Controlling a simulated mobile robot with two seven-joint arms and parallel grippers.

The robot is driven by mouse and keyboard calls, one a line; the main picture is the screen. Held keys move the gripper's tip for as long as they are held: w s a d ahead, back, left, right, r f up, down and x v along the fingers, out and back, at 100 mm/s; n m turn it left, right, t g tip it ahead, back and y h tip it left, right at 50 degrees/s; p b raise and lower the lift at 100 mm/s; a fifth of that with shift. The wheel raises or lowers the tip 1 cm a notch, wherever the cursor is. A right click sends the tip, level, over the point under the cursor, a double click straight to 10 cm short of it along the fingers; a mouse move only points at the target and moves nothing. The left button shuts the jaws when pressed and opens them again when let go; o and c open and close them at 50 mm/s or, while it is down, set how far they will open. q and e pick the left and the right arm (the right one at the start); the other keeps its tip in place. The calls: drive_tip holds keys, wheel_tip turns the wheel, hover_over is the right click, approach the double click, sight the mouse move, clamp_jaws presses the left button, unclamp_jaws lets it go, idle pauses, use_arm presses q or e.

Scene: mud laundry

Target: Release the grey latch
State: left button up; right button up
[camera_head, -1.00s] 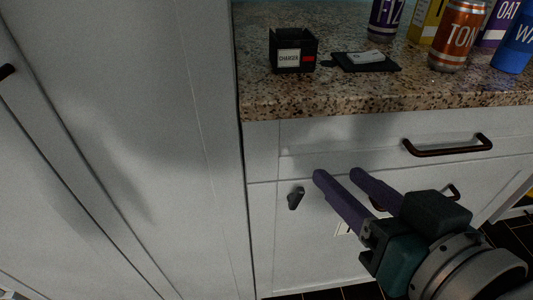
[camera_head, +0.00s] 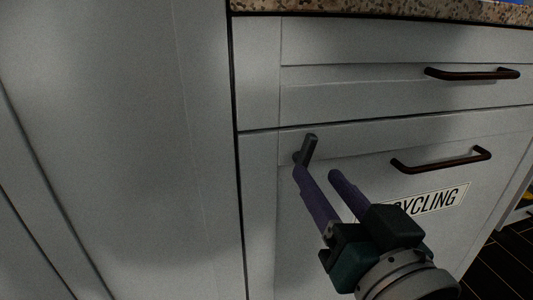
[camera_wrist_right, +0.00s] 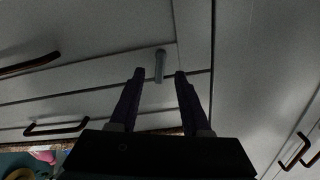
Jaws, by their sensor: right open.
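The grey latch (camera_head: 309,149) is a small dark lever on the white cabinet front, near the upper left corner of the drawer labelled "CYCLING" (camera_head: 437,201). It slants up and to the right in the head view. My right gripper (camera_head: 318,174) is open, with its purple fingers pointing at the cabinet front. Its left fingertip is just below the latch and overlaps its lower end; I cannot tell whether they touch. In the right wrist view the latch (camera_wrist_right: 160,66) appears between the two fingertips (camera_wrist_right: 159,74). My left gripper is not in view.
A dark bar handle (camera_head: 441,160) is on the labelled drawer, and another handle (camera_head: 472,74) is on the drawer above. The granite counter edge (camera_head: 390,12) runs along the top. A tall white panel (camera_head: 120,130) stands at the left.

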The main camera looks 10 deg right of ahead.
sight(307, 161)
drive_tip(key=shift+w+a+b, duration=0.1)
drive_tip(key=shift+w+b, duration=0.55)
drive_tip(key=shift+w, duration=1.7)
drive_tip(key=shift+c, duration=0.3)
clamp_jaws()
